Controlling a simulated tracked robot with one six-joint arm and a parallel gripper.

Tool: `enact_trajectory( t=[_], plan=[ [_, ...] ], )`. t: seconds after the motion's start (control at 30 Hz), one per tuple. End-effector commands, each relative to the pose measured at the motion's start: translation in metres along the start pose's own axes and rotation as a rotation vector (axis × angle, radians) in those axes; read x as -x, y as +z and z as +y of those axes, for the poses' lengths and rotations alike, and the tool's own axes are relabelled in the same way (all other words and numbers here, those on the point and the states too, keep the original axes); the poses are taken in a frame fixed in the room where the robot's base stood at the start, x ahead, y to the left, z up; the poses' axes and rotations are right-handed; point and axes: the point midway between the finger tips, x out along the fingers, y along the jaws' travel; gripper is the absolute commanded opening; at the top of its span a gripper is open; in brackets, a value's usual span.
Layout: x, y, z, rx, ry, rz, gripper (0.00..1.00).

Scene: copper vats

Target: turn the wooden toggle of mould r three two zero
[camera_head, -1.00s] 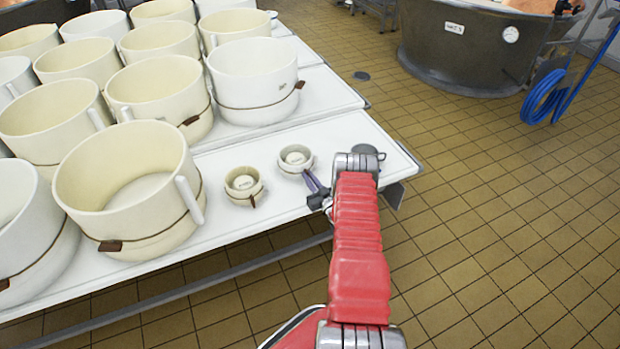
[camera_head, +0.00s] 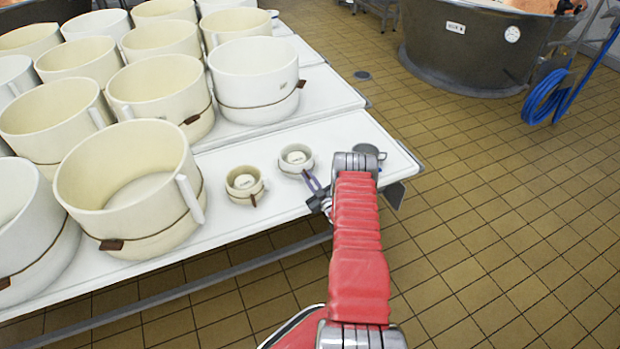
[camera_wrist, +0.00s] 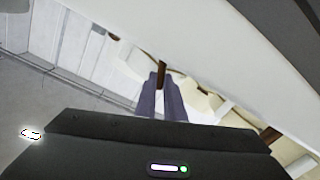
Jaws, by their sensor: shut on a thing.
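Two small cream moulds stand on the white table. The one nearer my gripper (camera_head: 312,183) is the right small mould (camera_head: 296,158); the left small mould (camera_head: 244,183) has a brown toggle hanging at its front. Their labels are too small to read, so I cannot tell which is r three two zero. My gripper's purple-grey fingers reach the front right side of the right small mould. In the wrist view, the fingers (camera_wrist: 163,92) are shut on a brown wooden toggle (camera_wrist: 162,68), whose end shows between the tips.
Several large cream moulds (camera_head: 125,185) fill the left of the white table (camera_head: 225,213). A small grey round thing (camera_head: 369,151) lies near the table's right corner, beside my arm. Tiled floor (camera_head: 500,200) is clear on the right; a large vat (camera_head: 465,50) stands behind.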

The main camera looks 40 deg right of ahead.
Motion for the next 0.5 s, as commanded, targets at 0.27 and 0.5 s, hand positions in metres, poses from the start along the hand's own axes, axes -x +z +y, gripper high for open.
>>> enact_trajectory(
  t=[0.27,0.5],
  plan=[
    [0.0001,0.0,-0.0008,0.007,-0.001,0.0,0.0],
    [0.0002,0.0001,-0.0006,0.006,-0.001,0.0,0.23]
  ],
)
